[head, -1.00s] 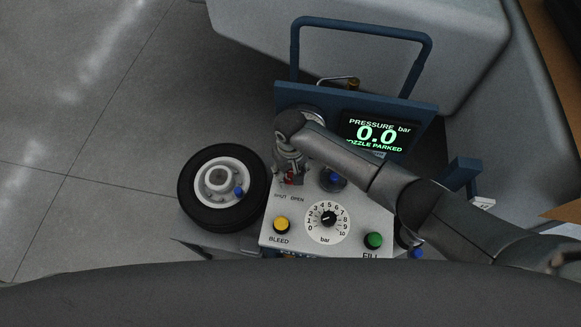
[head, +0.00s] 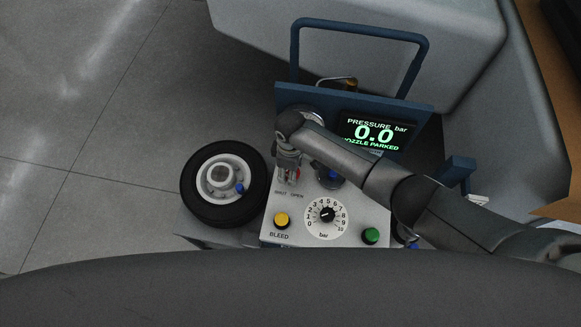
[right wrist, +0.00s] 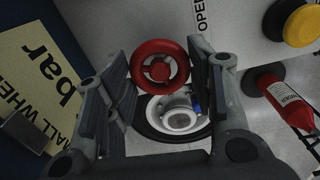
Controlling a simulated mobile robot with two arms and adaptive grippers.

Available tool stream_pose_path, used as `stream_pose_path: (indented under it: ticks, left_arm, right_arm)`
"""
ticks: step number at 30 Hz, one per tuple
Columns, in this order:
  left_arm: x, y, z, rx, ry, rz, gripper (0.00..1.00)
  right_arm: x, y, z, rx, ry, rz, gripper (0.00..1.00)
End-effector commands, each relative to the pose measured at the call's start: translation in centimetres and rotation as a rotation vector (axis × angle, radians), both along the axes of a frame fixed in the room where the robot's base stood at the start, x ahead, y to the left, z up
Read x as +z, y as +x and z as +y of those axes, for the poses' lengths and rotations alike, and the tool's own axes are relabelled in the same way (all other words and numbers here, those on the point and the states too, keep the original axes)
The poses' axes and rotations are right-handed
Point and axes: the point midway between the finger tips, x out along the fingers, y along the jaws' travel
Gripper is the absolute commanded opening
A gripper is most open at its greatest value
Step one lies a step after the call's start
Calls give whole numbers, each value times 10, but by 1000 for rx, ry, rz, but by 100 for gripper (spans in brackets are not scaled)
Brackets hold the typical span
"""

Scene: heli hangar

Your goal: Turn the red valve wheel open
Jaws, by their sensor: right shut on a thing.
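The red valve wheel (right wrist: 160,68) sits between the two fingers of my right gripper (right wrist: 160,95) in the right wrist view, with a finger against each side of its rim. In the head view my right gripper (head: 288,180) reaches down onto the panel above the SHUT and OPEN labels. Only a bit of the red wheel (head: 297,175) shows there, the rest hidden by the fingers. My left gripper is not in view.
The pressure display (head: 373,134) reads 0.0 bar, NOZZLE PARKED. A yellow BLEED button (head: 281,220), a dial (head: 326,217) and a green button (head: 371,236) are on the panel. A black tyre (head: 195,204) with a white hub lies to the left. A blue handle frame (head: 361,27) rises behind.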

Motion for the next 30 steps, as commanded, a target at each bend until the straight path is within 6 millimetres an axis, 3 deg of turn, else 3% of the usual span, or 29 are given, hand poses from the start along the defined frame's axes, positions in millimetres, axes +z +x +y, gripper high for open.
stream_pose_path:
  ticks: [9, 23, 24, 29, 30]
  left_arm:
    - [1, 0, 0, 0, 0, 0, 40]
    - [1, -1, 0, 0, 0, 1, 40]
    - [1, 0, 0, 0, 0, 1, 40]
    - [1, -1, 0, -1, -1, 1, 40]
    - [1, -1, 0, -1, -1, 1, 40]
  right_arm:
    - [0, 0, 0, 96, 0, 1, 26]
    - [0, 0, 0, 111, 0, 0, 26]
    - [0, 0, 0, 111, 0, 0, 51]
    - [0, 0, 0, 110, 0, 0, 72]
    - [0, 0, 0, 109, 0, 0, 72]
